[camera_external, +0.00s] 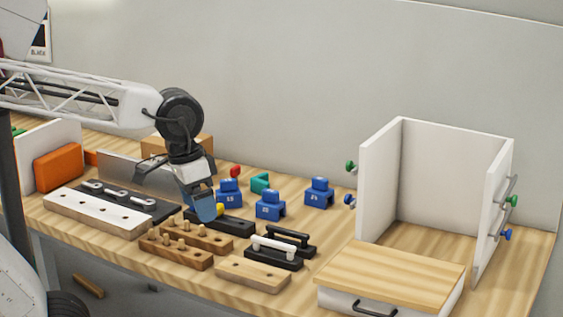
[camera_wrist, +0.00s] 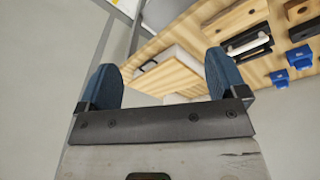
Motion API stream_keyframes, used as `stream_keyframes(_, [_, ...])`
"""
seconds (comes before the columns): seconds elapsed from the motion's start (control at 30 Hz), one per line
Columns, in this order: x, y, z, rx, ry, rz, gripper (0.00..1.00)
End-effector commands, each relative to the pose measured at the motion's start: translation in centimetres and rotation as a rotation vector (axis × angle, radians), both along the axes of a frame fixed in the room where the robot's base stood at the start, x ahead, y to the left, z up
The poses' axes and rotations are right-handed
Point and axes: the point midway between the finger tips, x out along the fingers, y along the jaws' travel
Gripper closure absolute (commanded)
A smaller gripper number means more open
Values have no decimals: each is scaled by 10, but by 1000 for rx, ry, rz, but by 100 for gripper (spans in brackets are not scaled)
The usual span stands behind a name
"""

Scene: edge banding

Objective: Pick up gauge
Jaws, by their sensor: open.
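I cannot tell for sure which piece is the gauge. Several blue blocks with white markings stand on the bench: a left one (camera_external: 229,193), a front one (camera_external: 270,206) and a right one (camera_external: 319,193). Two blue blocks show at the right of the wrist view, one at the edge (camera_wrist: 299,58) and one lower (camera_wrist: 279,78). In the external view my gripper (camera_external: 204,207) is above the bench, left of the blocks, its blue fingers pointing down. In the wrist view my gripper (camera_wrist: 162,82) has its two blue fingers apart with nothing between them.
Pegged wooden blocks (camera_external: 180,252) and handles on bases (camera_external: 275,252) stand in front. A white open cabinet (camera_external: 380,185) and a wood-topped drawer (camera_external: 392,270) are right. An orange block (camera_external: 58,168) is left.

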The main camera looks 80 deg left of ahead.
Motion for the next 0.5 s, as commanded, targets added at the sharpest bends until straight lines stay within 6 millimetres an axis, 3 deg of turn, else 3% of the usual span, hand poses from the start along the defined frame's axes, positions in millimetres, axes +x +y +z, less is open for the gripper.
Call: stream_keyframes(0.5, [117, 51, 37, -267, 131, 442, 9])
